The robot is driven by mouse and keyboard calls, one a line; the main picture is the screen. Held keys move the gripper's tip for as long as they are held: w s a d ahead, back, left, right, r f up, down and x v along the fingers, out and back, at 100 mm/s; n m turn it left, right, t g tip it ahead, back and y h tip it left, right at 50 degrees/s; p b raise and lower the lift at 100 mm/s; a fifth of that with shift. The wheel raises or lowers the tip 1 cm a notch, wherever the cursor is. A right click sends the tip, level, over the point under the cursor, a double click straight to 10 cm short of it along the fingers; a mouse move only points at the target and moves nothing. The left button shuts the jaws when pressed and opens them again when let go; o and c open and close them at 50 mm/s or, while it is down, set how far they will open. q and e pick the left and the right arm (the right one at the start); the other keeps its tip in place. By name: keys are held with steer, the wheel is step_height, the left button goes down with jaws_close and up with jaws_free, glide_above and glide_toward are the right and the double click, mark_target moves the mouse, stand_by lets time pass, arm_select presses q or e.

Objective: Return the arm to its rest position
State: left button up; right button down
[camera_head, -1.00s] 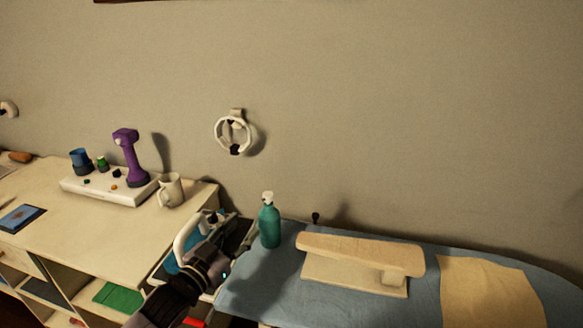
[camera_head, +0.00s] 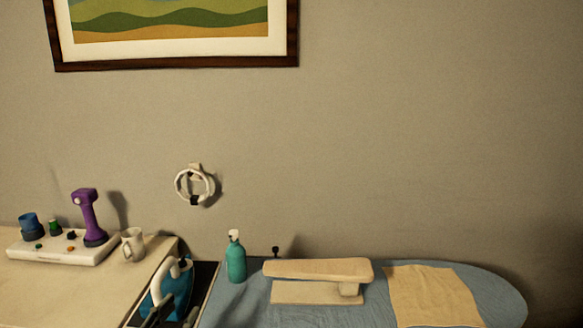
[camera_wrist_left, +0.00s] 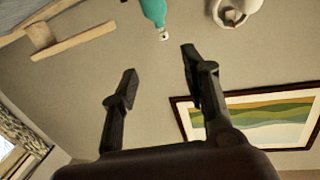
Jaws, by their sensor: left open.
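My left gripper (camera_head: 162,312) shows only in part at the bottom edge of the head view, in front of the iron. In the left wrist view its two dark fingers (camera_wrist_left: 158,64) are spread with nothing between them. The iron (camera_head: 184,266), teal with a white handle, sits upright by the dark rest (camera_head: 204,274) at the ironing board's left end. The fingers overlap the iron's lower part in the head view; I cannot tell whether they touch it. My right gripper is not in view.
A teal bottle (camera_head: 236,262) and a beige sleeve board (camera_head: 318,270) stand on the blue ironing board (camera_head: 500,295), with a tan cloth (camera_head: 432,294). A mug (camera_head: 133,245) and a purple device (camera_head: 90,215) are on the left table. A framed picture (camera_head: 175,60) hangs above.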

arm_select(q)
steer(key=s+d+f+n+g+y, duration=0.3)
steer(key=s+f+g, duration=0.6)
steer(key=s+f, duration=0.8)
steer(key=s+f+m+g+y, duration=0.15)
steer(key=s+g, duration=0.35)
steer(key=s, duration=0.8)
step_height(320, 180, down, 27)
steer(key=s+g, duration=0.1)
steer(key=s+a+f+g, duration=0.1)
steer(key=s+a+f, duration=0.1)
steer(key=s+f, duration=1.3)
steer(key=shift+s+a, duration=0.2)
steer(key=shift+s, duration=0.65)
steer(key=shift+f, duration=0.1)
